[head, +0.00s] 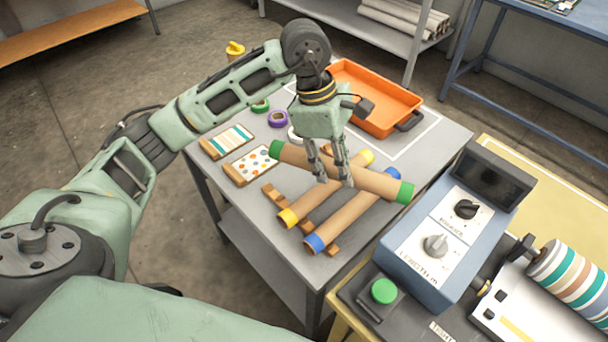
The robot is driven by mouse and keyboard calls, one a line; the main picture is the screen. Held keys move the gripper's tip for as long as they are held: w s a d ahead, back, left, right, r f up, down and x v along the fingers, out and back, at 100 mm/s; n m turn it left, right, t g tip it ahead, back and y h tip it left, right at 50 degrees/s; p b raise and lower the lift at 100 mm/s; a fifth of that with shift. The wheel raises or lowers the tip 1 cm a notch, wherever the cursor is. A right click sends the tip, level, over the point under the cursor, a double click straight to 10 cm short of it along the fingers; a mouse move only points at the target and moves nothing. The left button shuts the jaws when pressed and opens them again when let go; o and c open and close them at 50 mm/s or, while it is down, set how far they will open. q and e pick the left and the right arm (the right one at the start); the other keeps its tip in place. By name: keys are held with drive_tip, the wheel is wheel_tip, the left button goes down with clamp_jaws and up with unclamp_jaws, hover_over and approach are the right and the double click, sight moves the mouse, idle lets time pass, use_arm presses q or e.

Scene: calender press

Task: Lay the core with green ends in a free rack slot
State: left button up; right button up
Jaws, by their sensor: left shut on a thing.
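The core with green ends (378,182) is a brown tube held in my left gripper (333,182), whose fingers are shut around its middle. It lies crosswise over the other two cores; I cannot tell whether it touches them. The core with yellow ends (309,203) and the core with blue ends (345,220) lie side by side on the wooden rack (271,194), slanting up to the right. The rack's left end shows bare wood beside the yellow-ended core. The rest of the rack is partly hidden by the cores. My right gripper is not in view.
An orange tray (372,92) stands at the table's back. Two patterned sample boards (227,141) and tape rolls, one purple (278,119), lie at the left and back. A blue-grey control box (455,225) with knobs and a striped roller (570,275) stand at the right.

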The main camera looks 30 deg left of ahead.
use_arm(q)
drive_tip(key=w+f+n+t+y+b, duration=0.1)
drive_tip(key=w+n+t+y+b, duration=0.15)
drive_tip(key=w+n, duration=0.7)
drive_tip(key=s+a+f+n, duration=0.1)
drive_tip(key=a+f, duration=0.1)
drive_tip(key=a, duration=0.1)
drive_tip(key=a+f+n+p, duration=0.1)
drive_tip(key=a+f, duration=0.1)
drive_tip(key=a, duration=0.2)
drive_tip(key=s+a+f+n, duration=0.1)
drive_tip(key=a+f+n, duration=0.1)
drive_tip(key=a+f, duration=0.1)
drive_tip(key=shift+s+a+t, duration=0.25)
drive_tip(key=shift+s+a, duration=0.1)
drive_tip(key=shift+a, duration=0.1)
wheel_tip(320, 180, down, 3)
drive_tip(key=shift+f+p, duration=0.2)
drive_tip(key=shift+p, duration=0.5)
drive_tip(key=shift+a+f, duration=0.1)
drive_tip(key=shift+f, duration=0.25)
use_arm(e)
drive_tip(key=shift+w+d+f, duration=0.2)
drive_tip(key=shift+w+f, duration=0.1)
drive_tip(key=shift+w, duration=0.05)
use_arm(q)
drive_tip(key=shift+f, duration=0.1)
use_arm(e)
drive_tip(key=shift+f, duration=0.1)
